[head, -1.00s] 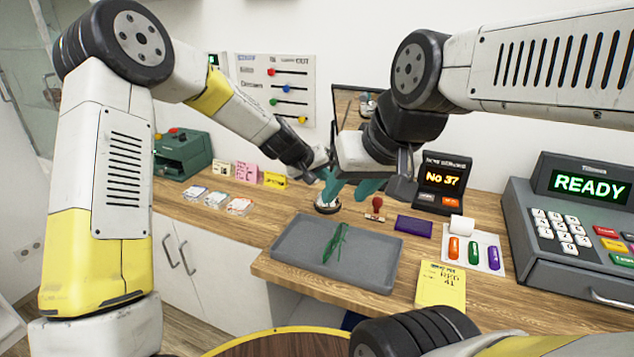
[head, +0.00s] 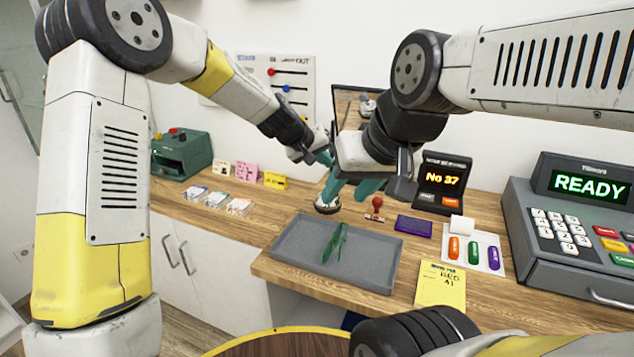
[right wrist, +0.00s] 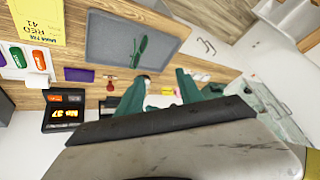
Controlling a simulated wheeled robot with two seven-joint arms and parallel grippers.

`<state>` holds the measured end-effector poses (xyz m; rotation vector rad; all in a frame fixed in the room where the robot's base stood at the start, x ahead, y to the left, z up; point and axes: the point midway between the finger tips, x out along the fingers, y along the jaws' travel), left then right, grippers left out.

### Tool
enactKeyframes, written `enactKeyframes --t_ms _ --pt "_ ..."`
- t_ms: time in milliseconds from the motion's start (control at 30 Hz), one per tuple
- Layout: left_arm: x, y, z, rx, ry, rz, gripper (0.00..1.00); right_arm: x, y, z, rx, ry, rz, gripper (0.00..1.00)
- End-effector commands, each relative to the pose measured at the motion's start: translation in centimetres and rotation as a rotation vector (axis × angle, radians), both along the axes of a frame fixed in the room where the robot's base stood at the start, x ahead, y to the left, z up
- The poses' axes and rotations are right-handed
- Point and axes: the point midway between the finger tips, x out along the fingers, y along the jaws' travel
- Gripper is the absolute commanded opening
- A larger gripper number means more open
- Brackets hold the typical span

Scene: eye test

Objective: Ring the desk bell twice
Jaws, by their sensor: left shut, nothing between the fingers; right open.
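The desk bell (head: 327,207) stands on the wooden counter behind the grey tray, its dark base and part of its pale dome showing. Its top is partly hidden by a teal finger of my right gripper (head: 350,188). The right gripper is open and empty, its fingers apart and pointing down over the bell area; both fingers also show in the right wrist view (right wrist: 160,92). My left gripper (head: 325,158) is shut and empty, up and behind the right one, which partly covers its tips. I cannot tell how far above the bell either gripper is.
The grey tray (head: 290,262) holds a green item (head: 335,243) like folded glasses. Nearby are a red-handled stamp (head: 375,207), a purple pad (head: 413,226), a number display (head: 442,182), a yellow note (head: 441,284) and the till (head: 575,225). Card stacks (head: 215,200) lie left.

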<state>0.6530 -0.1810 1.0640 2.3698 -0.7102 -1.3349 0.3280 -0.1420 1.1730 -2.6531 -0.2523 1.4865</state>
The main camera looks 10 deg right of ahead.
Motion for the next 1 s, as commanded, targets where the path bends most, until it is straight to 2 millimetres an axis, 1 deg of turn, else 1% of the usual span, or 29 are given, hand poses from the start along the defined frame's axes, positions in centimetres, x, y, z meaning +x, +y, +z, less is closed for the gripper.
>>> enactKeyframes --t_ms 200,267,300,433,1000 --pt "0.0 -0.01 -0.02 0.0 0.0 0.0 0.0 0.0 0.0 0.0 0.0 0.0 0.0 0.44" --pt "0.0 0.0 -0.02 0.0 0.0 0.0 0.0 0.0 0.0 0.0 0.0 0.0 0.0 0.34" --pt "0.0 0.0 -0.02 0.0 0.0 0.0 0.0 0.0 0.0 0.0 0.0 0.0 0.0 0.26" --pt "0.0 0.0 -0.02 0.0 0.0 0.0 0.0 0.0 0.0 0.0 0.0 0.0 0.0 0.0" --pt "0.0 0.0 -0.02 0.0 0.0 0.0 0.0 0.0 0.0 0.0 0.0 0.0 0.0 0.0"
